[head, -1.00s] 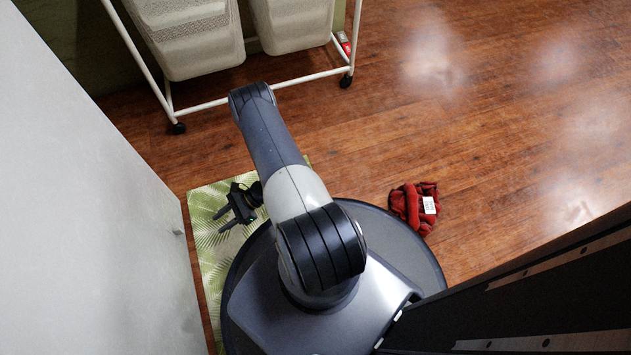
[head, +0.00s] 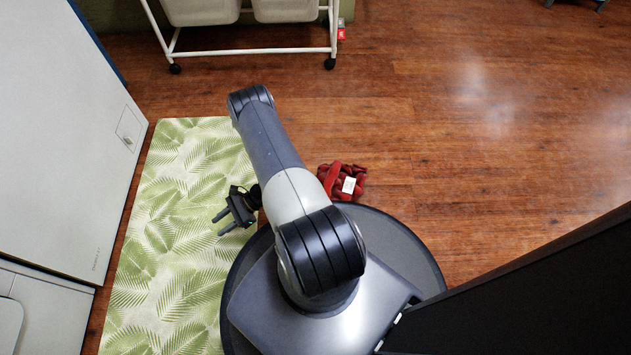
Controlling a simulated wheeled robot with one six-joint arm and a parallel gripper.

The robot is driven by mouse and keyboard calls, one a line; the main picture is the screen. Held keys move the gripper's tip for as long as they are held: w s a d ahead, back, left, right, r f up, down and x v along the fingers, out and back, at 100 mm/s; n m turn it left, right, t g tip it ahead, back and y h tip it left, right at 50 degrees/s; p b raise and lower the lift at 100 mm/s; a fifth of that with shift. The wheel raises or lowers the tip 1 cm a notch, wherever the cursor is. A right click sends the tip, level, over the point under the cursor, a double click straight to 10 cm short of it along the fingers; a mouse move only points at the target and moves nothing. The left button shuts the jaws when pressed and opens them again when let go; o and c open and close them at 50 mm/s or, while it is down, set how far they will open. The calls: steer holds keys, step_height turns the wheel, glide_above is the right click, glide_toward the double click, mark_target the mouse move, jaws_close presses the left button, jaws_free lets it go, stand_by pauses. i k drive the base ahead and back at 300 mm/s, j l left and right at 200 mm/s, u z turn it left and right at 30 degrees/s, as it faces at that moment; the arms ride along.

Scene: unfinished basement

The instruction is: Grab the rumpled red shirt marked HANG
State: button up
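The rumpled red shirt (head: 331,183) lies in a small heap on the wooden floor, just beyond my round base and to the right of my arm. A white tag (head: 349,185) rests on it; its writing is too small to read. My arm partly covers the view near its left side. My gripper (head: 229,224) is to the left of my arm, above the leaf-patterned mat, with its two fingers spread apart and nothing between them. It is well apart from the shirt.
A green leaf-patterned mat (head: 165,215) covers the floor on the left. White appliances (head: 60,130) stand at the left edge. A white wheeled rack (head: 250,51) with bins stands at the back. A dark panel (head: 540,290) fills the lower right. Wooden floor at right is clear.

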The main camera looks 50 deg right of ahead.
mark_target(340, 181)
steer(key=k+l+u, duration=0.2)
steer(key=k+l, duration=0.15)
steer(key=l, duration=0.3)
steer(key=k+l+u, duration=0.25)
steer(key=l, duration=0.4)
steer(key=k+l+u, duration=0.2)
steer(key=k+l, duration=0.3)
steer(key=l+u, duration=0.35)
steer(key=l, duration=0.65)
steer(key=l+u, duration=0.3)
steer(key=l, duration=0.7)
steer(key=i+l+u, duration=0.15)
steer(key=l, duration=0.15)
